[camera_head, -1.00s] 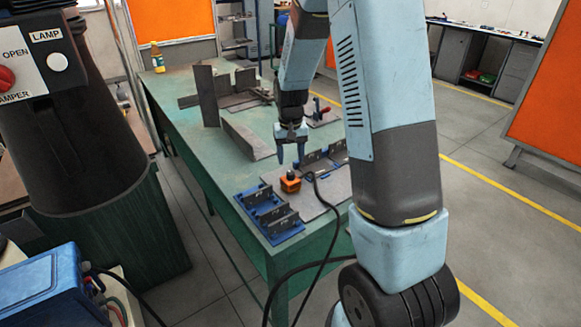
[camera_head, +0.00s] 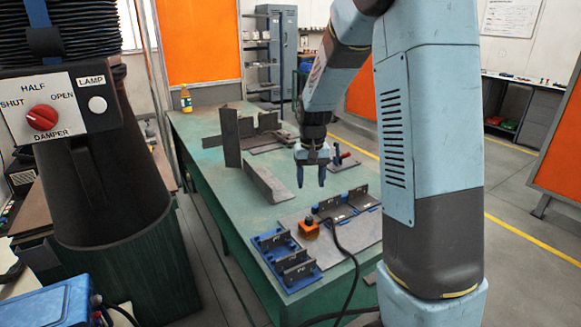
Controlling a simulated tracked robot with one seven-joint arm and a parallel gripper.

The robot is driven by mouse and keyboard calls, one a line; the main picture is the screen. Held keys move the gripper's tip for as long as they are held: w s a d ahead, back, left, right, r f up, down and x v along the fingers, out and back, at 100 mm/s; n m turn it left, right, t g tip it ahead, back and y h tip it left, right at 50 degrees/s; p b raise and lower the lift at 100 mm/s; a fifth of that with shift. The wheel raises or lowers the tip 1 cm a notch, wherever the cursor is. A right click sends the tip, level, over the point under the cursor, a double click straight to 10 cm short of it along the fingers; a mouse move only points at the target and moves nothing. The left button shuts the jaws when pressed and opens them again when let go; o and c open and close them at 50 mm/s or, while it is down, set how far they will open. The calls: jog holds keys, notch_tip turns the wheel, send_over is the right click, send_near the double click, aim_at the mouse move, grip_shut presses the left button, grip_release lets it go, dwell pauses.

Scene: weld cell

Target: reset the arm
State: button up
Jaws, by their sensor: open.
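My blue-grey arm reaches down over the green table (camera_head: 225,178) from the right. My gripper (camera_head: 311,184) points downward with its two dark fingers apart and nothing between them. It hangs above the middle of the table, behind an orange block (camera_head: 309,227) with a dark top and a cable. In the picture a gap shows between the fingertips and the block. The height over the table is hard to tell.
Blue fixtures with dark brackets (camera_head: 286,262) stand at the table's near end. Upright steel plates (camera_head: 231,137) and a long angle piece (camera_head: 264,180) lie left of my gripper. A bottle (camera_head: 186,100) stands at the far corner. A damper control box (camera_head: 62,106) fills the left foreground.

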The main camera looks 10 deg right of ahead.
jog(key=s+r+t, duration=0.2)
jog(key=s+r, duration=0.4)
jog(key=s, duration=0.3)
jog(key=s+r+t, duration=0.1)
jog(key=s+r, duration=0.5)
jog(key=s, duration=0.4)
jog(key=s+r+n+t, duration=0.1)
jog(key=s+r+t, duration=0.1)
jog(key=s+r, duration=0.3)
jog(key=s, duration=0.4)
jog(key=shift+s+r+t, duration=0.3)
jog(key=shift+r, duration=0.1)
jog(key=shift+d, duration=0.1)
dwell(0.4)
